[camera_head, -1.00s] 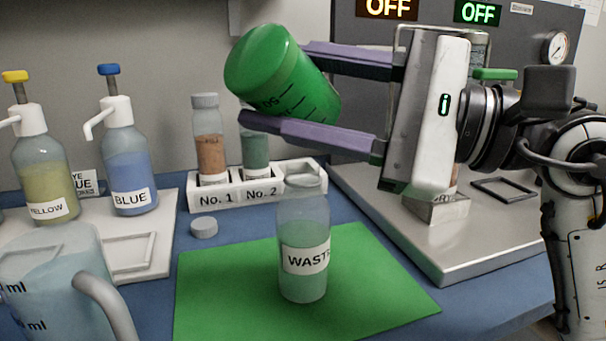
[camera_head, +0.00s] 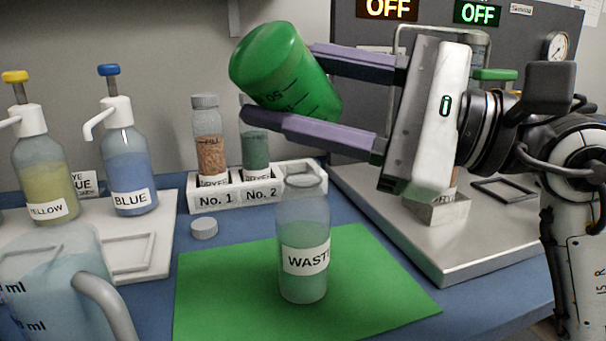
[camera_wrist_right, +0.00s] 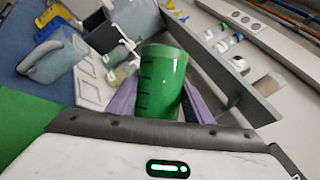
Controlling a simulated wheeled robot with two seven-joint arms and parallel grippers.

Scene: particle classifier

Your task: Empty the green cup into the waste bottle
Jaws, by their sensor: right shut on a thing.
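The green cup (camera_head: 285,68) is held in the air by my right gripper (camera_head: 290,85), shut on its sides. The cup is tilted, with one end toward the upper left. In the right wrist view the cup (camera_wrist_right: 162,82) sits between the two purple fingers of the gripper (camera_wrist_right: 158,98). The waste bottle (camera_head: 304,245) stands upright and uncapped on the green mat (camera_head: 380,270), with greenish liquid inside. The cup is above the bottle and apart from it. No stream of liquid shows between them. My left gripper is not in view.
A small cap (camera_head: 204,228) lies left of the waste bottle. Behind are the white rack (camera_head: 285,195) with two vials. Yellow (camera_head: 42,178) and blue (camera_head: 130,170) pump bottles and a clear pitcher (camera_head: 50,275) stand left. A metal plate (camera_head: 450,255) is at right.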

